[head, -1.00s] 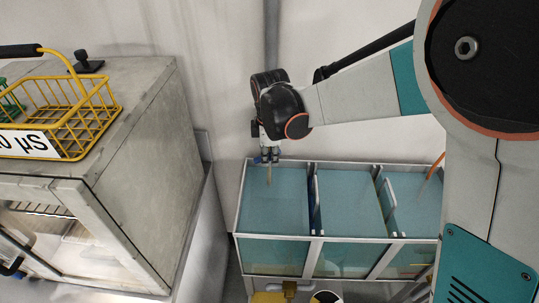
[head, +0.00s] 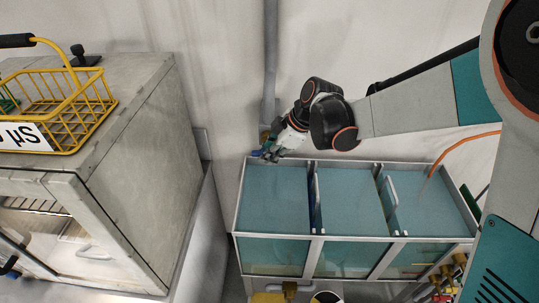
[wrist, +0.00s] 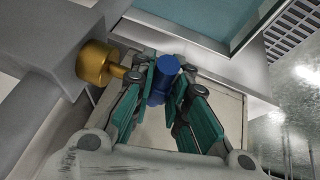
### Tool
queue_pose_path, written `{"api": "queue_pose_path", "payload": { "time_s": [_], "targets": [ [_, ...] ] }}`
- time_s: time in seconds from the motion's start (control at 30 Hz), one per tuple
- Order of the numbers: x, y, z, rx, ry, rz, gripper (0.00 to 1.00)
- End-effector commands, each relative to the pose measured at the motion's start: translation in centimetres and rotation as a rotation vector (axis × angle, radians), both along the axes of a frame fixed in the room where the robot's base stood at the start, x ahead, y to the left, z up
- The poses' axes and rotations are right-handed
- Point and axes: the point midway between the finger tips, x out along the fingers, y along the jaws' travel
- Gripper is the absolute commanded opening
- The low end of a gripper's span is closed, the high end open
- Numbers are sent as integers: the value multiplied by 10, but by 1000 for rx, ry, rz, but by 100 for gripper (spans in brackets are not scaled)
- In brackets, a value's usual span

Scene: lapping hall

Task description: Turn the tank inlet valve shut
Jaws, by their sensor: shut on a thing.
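The inlet valve has a round brass body (wrist: 97,62) on a grey pipe and a blue handle (wrist: 163,70). In the wrist view my gripper (wrist: 158,88) has its teal fingers on both sides of the blue handle and is shut on it. In the head view my gripper (head: 270,153) reaches down from the right at a slant to the valve, at the back left corner of the tank (head: 240,205). The blue handle shows there as a small spot (head: 257,153). The fingers hide part of the handle.
The tank has three compartments of blue-green liquid, with white handles (head: 391,191). A grey vertical pipe (head: 270,70) runs down the wall above the valve. A large grey cabinet (head: 150,150) with a yellow wire basket (head: 75,110) on top stands at the left. An orange hose (head: 455,145) hangs at the right.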

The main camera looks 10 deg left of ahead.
Motion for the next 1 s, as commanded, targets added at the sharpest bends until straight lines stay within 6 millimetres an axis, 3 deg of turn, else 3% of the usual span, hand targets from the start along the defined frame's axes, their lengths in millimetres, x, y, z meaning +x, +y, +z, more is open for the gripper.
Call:
{"api": "queue_pose_path", "payload": {
  "time_s": [0.7, 0.73, 0.8, 1.0],
  "targets": [
    [0, 0, -1, 96, 6, 0, 0],
    [0, 0, -1, 96, 6, 0, 17],
    [0, 0, -1, 96, 6, 0, 33],
    [0, 0, -1, 95, 6, 0, 36]
  ]
}}
